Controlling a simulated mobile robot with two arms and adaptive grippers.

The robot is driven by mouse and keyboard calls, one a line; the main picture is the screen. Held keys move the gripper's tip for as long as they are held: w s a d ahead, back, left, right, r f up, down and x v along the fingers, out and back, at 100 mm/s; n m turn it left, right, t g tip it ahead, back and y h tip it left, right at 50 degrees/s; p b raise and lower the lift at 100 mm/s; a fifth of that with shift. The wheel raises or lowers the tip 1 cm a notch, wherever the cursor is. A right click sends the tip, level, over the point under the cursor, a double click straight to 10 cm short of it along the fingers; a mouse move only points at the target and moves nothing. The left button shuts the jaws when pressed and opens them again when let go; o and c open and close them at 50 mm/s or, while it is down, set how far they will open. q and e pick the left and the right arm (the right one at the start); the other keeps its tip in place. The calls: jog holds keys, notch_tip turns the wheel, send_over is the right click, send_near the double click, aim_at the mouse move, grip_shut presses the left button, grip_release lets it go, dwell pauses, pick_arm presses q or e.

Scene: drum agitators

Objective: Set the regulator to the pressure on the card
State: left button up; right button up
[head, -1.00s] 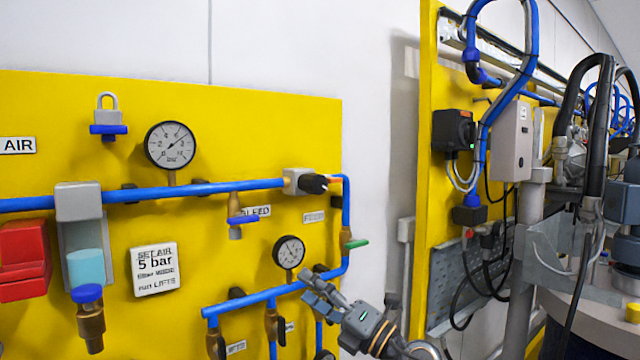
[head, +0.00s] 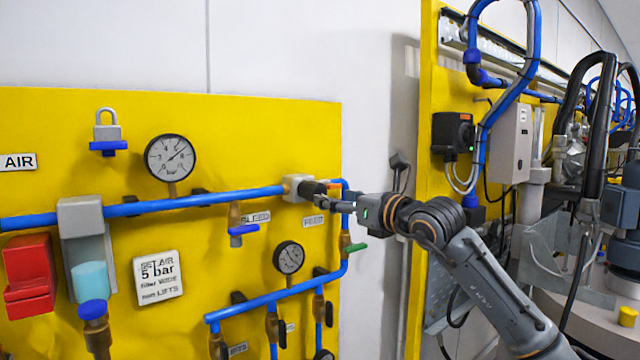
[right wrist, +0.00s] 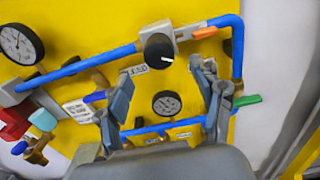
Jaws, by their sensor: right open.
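The regulator has a grey body (head: 296,187) and a black knob (head: 313,190) on the blue pipe. In the right wrist view the knob (right wrist: 158,50) faces me with a white mark on it. The card (head: 158,277) reads "SET AIR 5 bar". A large gauge (head: 171,158) is above the pipe, and a smaller gauge (head: 289,258) is lower; their readings are too small to be sure of. My right gripper (head: 328,199) is at the knob in the head view. In the right wrist view its open fingers (right wrist: 165,95) are apart, with the knob beyond them. My left gripper is out of view.
A blue bleed lever (head: 244,229), an orange tab (head: 334,187) and a green lever (head: 357,247) are near the knob. A red block (head: 27,275) and a filter bowl (head: 90,281) are at left. Machinery stands at right.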

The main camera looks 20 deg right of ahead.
aim_at(320, 191)
jog(key=p+x, duration=0.2)
jog(key=x, duration=0.3)
jog(key=shift+w+a+r, duration=0.15)
jog(key=shift+w, duration=0.1)
jog(key=shift+w+a+p, duration=0.15)
jog(key=shift+w+p, duration=0.2)
jog(key=shift+c, duration=0.2)
jog(key=c, duration=1.1)
